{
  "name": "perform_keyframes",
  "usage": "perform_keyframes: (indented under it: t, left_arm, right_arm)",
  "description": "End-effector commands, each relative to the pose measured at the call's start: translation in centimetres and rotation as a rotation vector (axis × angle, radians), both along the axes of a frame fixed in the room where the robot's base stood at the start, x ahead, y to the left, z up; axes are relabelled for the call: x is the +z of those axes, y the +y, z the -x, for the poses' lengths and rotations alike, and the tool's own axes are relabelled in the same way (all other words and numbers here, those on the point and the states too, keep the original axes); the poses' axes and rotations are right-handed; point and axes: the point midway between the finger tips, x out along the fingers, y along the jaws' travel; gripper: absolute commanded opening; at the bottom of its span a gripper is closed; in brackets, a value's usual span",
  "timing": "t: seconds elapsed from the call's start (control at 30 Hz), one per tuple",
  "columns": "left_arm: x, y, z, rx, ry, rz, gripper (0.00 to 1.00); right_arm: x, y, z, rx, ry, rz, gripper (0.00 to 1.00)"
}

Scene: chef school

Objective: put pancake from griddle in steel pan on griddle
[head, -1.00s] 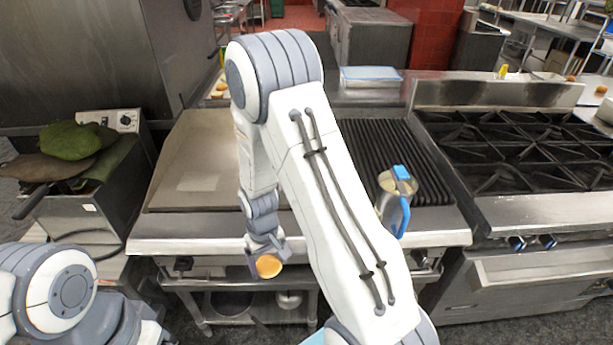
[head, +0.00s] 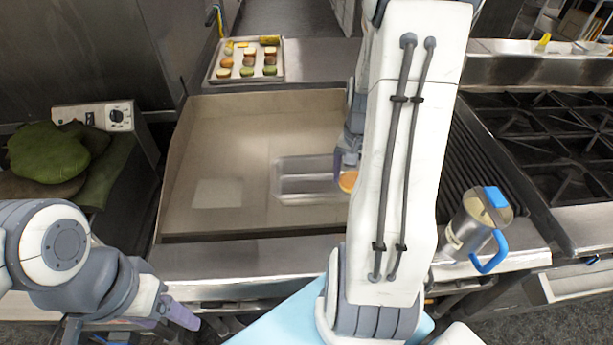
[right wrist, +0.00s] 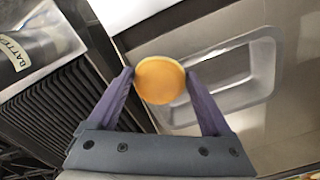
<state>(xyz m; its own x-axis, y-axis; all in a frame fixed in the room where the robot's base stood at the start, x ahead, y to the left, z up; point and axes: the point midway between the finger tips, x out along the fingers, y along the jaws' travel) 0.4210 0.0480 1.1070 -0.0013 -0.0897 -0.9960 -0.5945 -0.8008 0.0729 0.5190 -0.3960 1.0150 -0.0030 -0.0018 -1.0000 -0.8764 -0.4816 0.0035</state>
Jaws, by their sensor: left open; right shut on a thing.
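My right gripper (right wrist: 160,88) is shut on the pancake (right wrist: 160,80), a round golden disc held by its edges between the purple fingers. In the head view the pancake (head: 347,182) shows at the right end of the steel pan, partly hidden by my right arm. The steel pan (head: 287,163) is a shallow rectangular tray on the flat griddle (head: 225,135); its right end is hidden. In the right wrist view the pan (right wrist: 265,60) lies beyond and right of the pancake, which looks held above. My left gripper (head: 145,328) is open and empty at the lower left.
A batter pitcher (head: 475,222) with a blue handle stands at the right, by the ribbed grill (head: 470,165). Green cloths (head: 48,155) lie at the left. The griddle left of the pan is clear.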

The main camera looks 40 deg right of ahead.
Motion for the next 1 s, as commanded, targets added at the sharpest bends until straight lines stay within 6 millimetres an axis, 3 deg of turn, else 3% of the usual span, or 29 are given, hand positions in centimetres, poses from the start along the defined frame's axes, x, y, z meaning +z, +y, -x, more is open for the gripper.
perform_keyframes:
  t: [0.13, 0.4, 0.53, 0.73, 1.0]
  left_arm:
    - [0.6, 0.0, 0.0, 0.000, 0.000, 0.000, 0.69]
    - [2.1, 0.0, 0.0, 0.001, 0.000, 0.000, 0.69]
    - [2.6, 0.0, 0.0, 0.001, 0.000, 0.000, 0.69]
    - [3.0, 0.0, 0.0, 0.001, 0.000, 0.000, 0.69]
    - [4.1, 0.0, 0.0, 0.002, 0.000, 0.000, 0.69]
  right_arm:
    - [-1.1, 0.3, -1.9, -0.003, 0.004, -0.003, 0.21]
    - [-4.7, 1.2, -8.1, 0.002, 0.004, -0.003, 0.21]
    - [-6.0, 1.4, -10.3, 0.000, 0.001, 0.000, 0.21]
    - [-7.2, 1.4, -11.3, -0.004, 0.003, -0.001, 0.21]
    - [-10.6, 1.3, -11.3, -0.006, 0.002, -0.001, 0.21]
